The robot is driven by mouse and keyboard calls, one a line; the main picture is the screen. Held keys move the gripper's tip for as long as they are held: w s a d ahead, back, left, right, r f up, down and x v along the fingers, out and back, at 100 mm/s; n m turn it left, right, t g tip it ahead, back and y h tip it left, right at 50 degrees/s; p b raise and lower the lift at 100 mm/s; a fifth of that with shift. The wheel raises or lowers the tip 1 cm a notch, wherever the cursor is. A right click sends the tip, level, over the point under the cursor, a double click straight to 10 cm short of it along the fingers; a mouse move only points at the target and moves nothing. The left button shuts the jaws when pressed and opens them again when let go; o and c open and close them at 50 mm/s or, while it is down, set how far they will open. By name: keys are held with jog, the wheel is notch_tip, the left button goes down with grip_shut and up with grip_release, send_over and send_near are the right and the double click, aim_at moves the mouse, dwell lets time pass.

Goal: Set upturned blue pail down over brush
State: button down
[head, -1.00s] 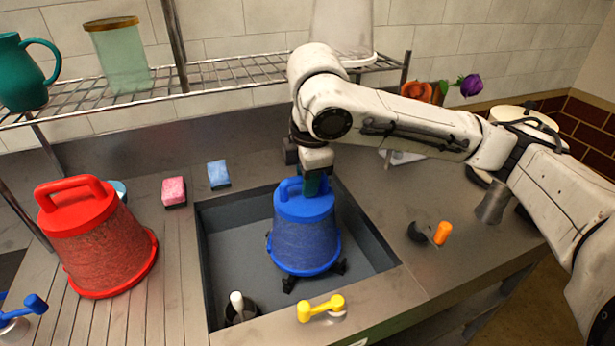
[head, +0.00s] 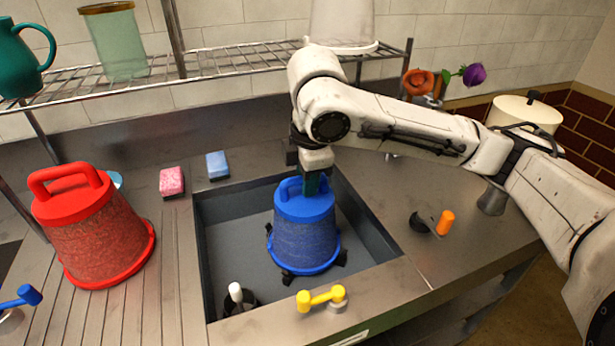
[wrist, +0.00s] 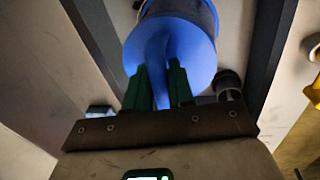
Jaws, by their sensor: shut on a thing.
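The blue pail (head: 306,238) is upturned over the sink, its closed base and handle on top and its wide rim facing down. My gripper (head: 314,182) is shut on the handle; in the wrist view my green fingers (wrist: 155,88) flank the blue handle (wrist: 156,65). Black feet (head: 288,277) of something below stick out around the rim. Whether the rim touches them, I cannot tell. No brush shows clearly; what is under the pail is hidden. A black item with a white upright knob (head: 236,292) stands in the sink's front left corner; I cannot tell if it is a brush.
The sink (head: 228,245) has free floor left of the pail. A yellow tap (head: 320,299) is at its front edge. A red upturned pail (head: 92,235) stands left. Pink (head: 172,181) and blue (head: 217,165) sponges lie behind; an orange-handled black item (head: 435,224) lies right.

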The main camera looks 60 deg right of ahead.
jog(key=c, duration=0.9)
grip_release()
jog(key=r, duration=0.3)
jog(key=s+a+r+p, duration=0.1)
jog(key=r, duration=0.3)
jog(key=r+p, duration=0.1)
jog(key=r, duration=0.2)
jog(key=shift+s+a+r, duration=0.15)
jog(key=shift+s+r, duration=0.1)
jog(key=shift+s, duration=0.1)
jog(key=shift+s, duration=0.1)
